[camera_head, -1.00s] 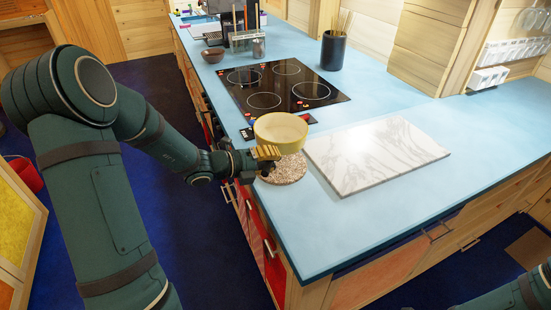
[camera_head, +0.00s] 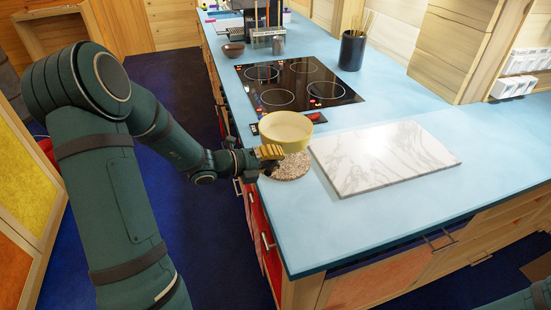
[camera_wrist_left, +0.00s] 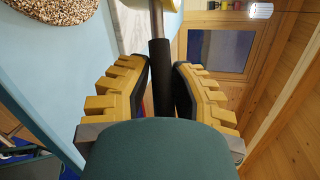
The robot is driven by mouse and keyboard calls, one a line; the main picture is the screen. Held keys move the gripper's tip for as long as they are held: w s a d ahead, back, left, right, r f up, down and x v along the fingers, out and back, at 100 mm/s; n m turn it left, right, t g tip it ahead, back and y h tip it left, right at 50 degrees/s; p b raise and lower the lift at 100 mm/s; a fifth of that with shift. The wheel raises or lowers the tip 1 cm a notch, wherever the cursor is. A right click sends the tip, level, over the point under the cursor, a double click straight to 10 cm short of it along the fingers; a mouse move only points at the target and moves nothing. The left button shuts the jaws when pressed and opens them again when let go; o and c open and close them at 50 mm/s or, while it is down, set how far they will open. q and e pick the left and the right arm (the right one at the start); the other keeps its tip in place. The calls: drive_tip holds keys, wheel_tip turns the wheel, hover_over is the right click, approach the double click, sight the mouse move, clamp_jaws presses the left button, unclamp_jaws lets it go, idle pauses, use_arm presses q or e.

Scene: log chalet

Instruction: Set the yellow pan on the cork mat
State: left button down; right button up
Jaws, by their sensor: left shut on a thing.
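The yellow pan (camera_head: 286,132) is held upright over the near-left edge of the blue counter. Its black handle (camera_wrist_left: 160,75) runs between the yellow fingers of my left gripper (camera_head: 268,154), which is shut on it. Only a sliver of the pan's yellow body shows at the top of the left wrist view (camera_wrist_left: 172,5). The round speckled cork mat (camera_head: 288,170) lies on the counter, just below the pan in the head view and partly hidden by it. The mat also shows at the upper left of the left wrist view (camera_wrist_left: 55,8). My right gripper is out of view.
A white marble board (camera_head: 385,158) lies right of the mat. A black cooktop (camera_head: 298,84) is behind the pan. A dark utensil pot (camera_head: 352,52) and a brown bowl (camera_head: 234,49) stand farther back. The counter's front right is clear.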

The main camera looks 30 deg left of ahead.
use_arm(q)
drive_tip(key=shift+r, duration=0.1)
drive_tip(key=shift+f, duration=0.3)
wheel_tip(320, 180, down, 5)
drive_tip(key=b, duration=0.3)
drive_tip(key=shift+f, duration=0.2)
drive_tip(key=shift+f+b, duration=0.55)
drive_tip(key=shift+f, duration=0.9)
drive_tip(key=c, duration=0.8)
unclamp_jaws()
drive_tip(key=v, duration=1.2)
